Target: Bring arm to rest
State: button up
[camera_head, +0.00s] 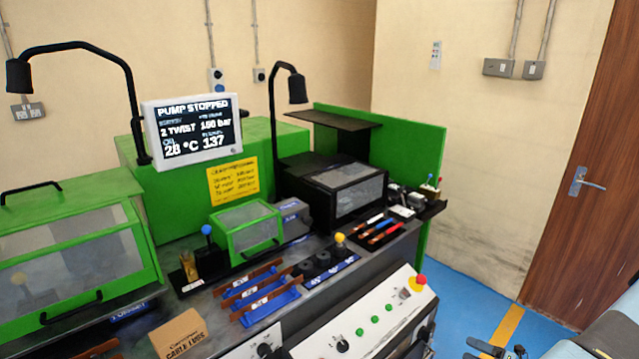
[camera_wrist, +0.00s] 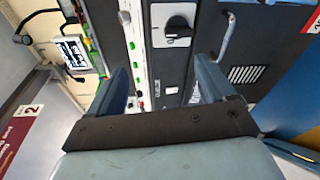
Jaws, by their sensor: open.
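My gripper (camera_wrist: 160,92) shows in the wrist view with its two blue-grey fingers apart and nothing between them. Beyond the fingers are the front panels of the green and black busbar bender, seen turned on its side. In the head view, part of my arm (camera_head: 495,348) shows at the bottom right edge, in front of the blue floor and clear of the machine. The machine's screen (camera_head: 195,128) reads "PUMP STOPPED".
The bench carries brown bars in blue holders (camera_head: 265,302), a cardboard box (camera_head: 180,337) and clear-windowed green guards (camera_head: 245,230). A sloped control panel (camera_head: 365,325) with a red knob faces the front. Blue floor (camera_head: 480,275) is free before the wooden door (camera_head: 590,180).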

jog(key=w+a+r+n+g+h, duration=0.1)
jog(key=a+r+n+g, duration=0.35)
jog(key=r+n, duration=0.55)
jog(key=w+a+r+n+g+h, duration=0.15)
jog(key=a+r+n+g, duration=0.35)
jog(key=r, duration=0.9)
jog(key=w+a+r+n+g+h, duration=0.1)
jog(key=a+r+n+g+h, duration=0.2)
jog(key=r+n, duration=0.7)
jog(key=s+a+r+n+t+h, duration=0.2)
jog(key=s+a+r+n, duration=0.3)
jog(key=r, duration=0.3)
jog(key=s+a+r+n+t+h, duration=0.2)
jog(key=s+a+r+n, duration=0.2)
jog(key=s+r+n, duration=0.3)
jog(key=s+a+r+n+t+h, duration=0.2)
jog(key=s+a+r+n, duration=0.3)
jog(key=s+r, duration=0.3)
jog(key=shift+a+r+n+h, duration=0.35)
jog(key=shift+r+h, duration=0.2)
jog(key=shift+r, duration=0.3)
